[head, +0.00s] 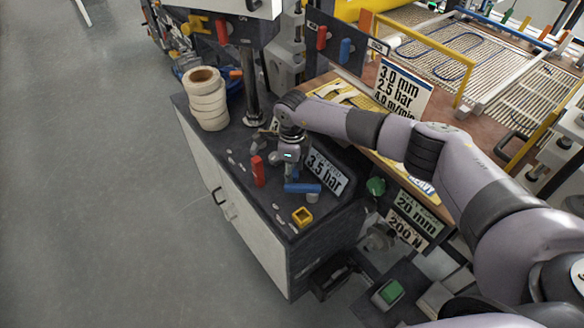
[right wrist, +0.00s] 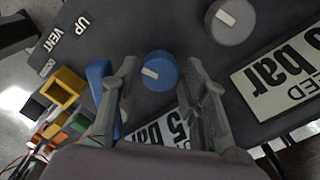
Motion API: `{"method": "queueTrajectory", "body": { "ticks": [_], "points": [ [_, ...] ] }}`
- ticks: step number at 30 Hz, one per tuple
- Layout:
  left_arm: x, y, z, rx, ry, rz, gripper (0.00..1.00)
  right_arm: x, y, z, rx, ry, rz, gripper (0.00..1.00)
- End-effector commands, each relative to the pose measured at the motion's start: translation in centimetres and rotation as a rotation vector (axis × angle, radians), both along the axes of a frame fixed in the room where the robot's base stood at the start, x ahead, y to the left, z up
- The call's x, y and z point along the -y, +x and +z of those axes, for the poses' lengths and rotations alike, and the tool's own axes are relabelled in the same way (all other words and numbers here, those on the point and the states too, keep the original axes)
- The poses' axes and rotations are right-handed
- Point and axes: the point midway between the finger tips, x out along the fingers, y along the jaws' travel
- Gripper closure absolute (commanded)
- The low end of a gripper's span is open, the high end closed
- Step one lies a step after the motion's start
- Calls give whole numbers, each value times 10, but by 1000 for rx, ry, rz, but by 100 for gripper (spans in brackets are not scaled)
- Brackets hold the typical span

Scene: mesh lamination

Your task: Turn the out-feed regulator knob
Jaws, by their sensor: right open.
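In the right wrist view a round blue knob (right wrist: 160,73) with a pale pointer mark sits on the dark panel. My right gripper (right wrist: 162,63) is open, with one finger on each side of this knob; I cannot tell if either touches it. A plate ending in "5 bar" (right wrist: 170,132) is partly hidden behind the fingers. A grey knob (right wrist: 230,20) with a pale mark sits beside a plate ending in "EED" and "0 bar" (right wrist: 285,70). In the head view my right gripper (head: 284,166) points down beside a "3.5 bar" plate (head: 325,172) and hides the blue knob. My left gripper is out of view.
A red handle (head: 258,171), a blue handle (head: 303,188) and a yellow square part (head: 302,216) stand close by on the dark cabinet top (head: 222,155). Stacked tape rolls (head: 206,100) stand at its back left. Open floor lies to the left.

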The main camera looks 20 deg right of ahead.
Motion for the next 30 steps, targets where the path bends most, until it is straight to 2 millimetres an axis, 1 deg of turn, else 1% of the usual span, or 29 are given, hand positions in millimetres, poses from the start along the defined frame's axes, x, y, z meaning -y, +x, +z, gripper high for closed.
{"method": "queueTrajectory", "body": {
  "ticks": [1,3,8,18,24,30],
  "points": [
    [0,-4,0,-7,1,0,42,0,0,-1,0,0,1,60],
    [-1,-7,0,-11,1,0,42,0,0,-2,1,0,1,60],
    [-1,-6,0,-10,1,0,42,0,0,-2,1,-1,1,60],
    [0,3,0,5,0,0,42,0,0,-1,1,-1,0,82],
    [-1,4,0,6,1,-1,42,0,0,-1,1,-1,0,96],
    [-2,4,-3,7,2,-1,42,0,1,-2,1,-1,13,96]
  ]
}}
